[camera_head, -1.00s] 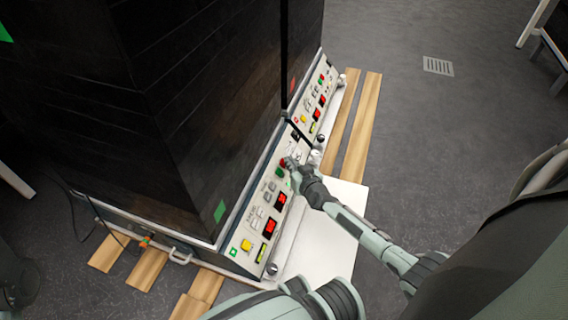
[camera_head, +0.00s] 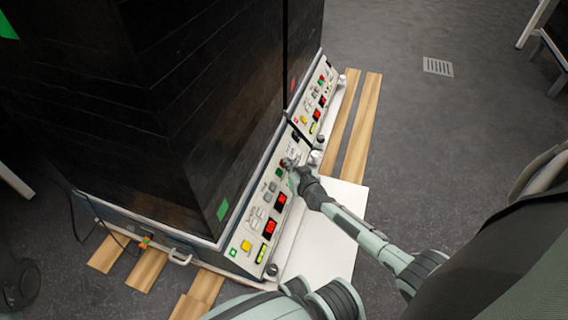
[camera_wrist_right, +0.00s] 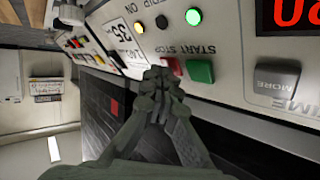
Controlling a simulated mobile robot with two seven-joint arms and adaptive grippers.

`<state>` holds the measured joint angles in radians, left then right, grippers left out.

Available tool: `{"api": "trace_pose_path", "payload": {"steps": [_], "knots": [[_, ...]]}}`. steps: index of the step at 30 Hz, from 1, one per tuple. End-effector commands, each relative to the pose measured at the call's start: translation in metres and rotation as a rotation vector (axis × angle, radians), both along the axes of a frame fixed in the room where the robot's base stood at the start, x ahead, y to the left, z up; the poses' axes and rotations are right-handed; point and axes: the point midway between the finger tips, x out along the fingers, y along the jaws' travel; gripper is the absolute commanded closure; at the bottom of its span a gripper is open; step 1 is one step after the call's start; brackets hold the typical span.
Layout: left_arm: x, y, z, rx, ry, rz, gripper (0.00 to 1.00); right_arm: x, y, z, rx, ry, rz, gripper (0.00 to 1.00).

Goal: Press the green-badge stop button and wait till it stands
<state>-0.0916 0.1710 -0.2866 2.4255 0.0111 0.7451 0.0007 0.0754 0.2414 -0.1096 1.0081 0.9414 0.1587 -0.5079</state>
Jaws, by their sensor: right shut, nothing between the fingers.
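The near shaker's sloped control panel (camera_head: 247,231) carries a green badge (camera_head: 233,252) at its lower left end. A green patch (camera_head: 222,209) marks the dark housing above it. My left gripper is not in view.
The far shaker's similar panel (camera_head: 318,97) continues behind, with a red badge (camera_head: 295,121). Red displays (camera_head: 270,229) are lit on the near panel. A white platform (camera_head: 331,236) lies in front. Wooden slats (camera_head: 361,125) lie on the grey floor. Open floor is at the right.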

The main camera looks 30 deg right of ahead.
Motion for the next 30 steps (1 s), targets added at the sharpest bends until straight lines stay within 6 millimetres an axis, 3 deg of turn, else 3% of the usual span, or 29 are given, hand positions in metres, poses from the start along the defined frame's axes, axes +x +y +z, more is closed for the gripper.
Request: {"api": "trace_pose_path", "payload": {"steps": [30], "knots": [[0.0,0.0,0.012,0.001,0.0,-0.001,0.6,-0.01,-0.008,0.011,0.001,0.001,0.0,1.0]]}}
